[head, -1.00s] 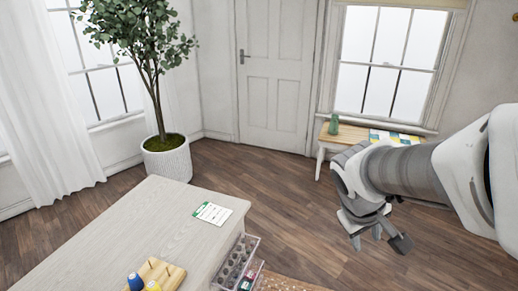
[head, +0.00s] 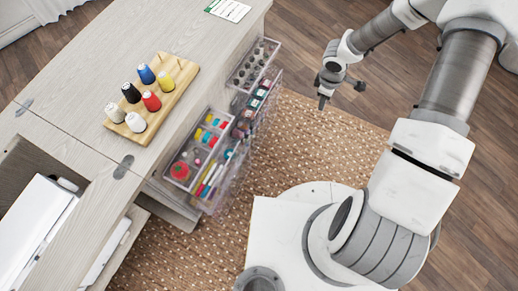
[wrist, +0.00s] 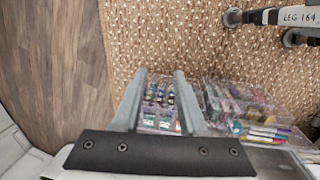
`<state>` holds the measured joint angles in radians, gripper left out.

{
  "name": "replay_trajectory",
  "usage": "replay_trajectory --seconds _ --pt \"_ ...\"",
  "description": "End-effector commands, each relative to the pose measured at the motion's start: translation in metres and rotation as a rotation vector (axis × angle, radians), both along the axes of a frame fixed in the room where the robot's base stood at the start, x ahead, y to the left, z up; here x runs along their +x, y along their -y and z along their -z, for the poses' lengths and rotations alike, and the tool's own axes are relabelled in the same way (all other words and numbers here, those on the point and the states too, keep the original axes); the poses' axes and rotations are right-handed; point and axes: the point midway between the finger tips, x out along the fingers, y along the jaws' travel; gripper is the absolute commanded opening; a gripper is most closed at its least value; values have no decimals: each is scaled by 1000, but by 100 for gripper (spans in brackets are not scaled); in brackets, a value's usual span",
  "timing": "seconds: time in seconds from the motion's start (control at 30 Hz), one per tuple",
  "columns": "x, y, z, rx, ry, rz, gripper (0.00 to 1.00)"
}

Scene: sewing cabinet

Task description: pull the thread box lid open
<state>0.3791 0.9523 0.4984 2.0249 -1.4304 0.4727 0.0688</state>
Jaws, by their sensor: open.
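Clear plastic boxes hang on the cabinet's right side in the head view. The far one (head: 232,84) has a tray of bobbins on top and small coloured items below. The near one (head: 168,173) holds coloured spools, a red pincushion and pens. I cannot tell which is the thread box, and no lid stands out. My gripper (head: 341,92) is open and empty, right of the far box and apart from it. In the wrist view, a clear box with small dark and coloured items (wrist: 160,118) shows between the open fingers (wrist: 160,80), and another clear box (wrist: 265,128) lies to the right.
The cabinet top (head: 75,100) carries a wooden spool stand (head: 168,100) with several thread spools, and a green-and-white card (head: 228,9). A white machine (head: 35,225) sits in the opening at lower left. Brown dotted rug (head: 290,150) lies clear between cabinet and arm.

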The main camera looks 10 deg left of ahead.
Motion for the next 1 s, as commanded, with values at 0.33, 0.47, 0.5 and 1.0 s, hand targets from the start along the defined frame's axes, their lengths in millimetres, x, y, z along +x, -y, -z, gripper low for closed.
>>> replay_trajectory --seconds 0.33,0.47,0.5,1.0 --pt "-34 -85 149 282 -55 -183 42" --pt "-45 -113 179 368 -54 -220 42" --pt "-48 -120 185 390 -52 -229 42" --pt "-54 -156 242 451 -46 -252 42"
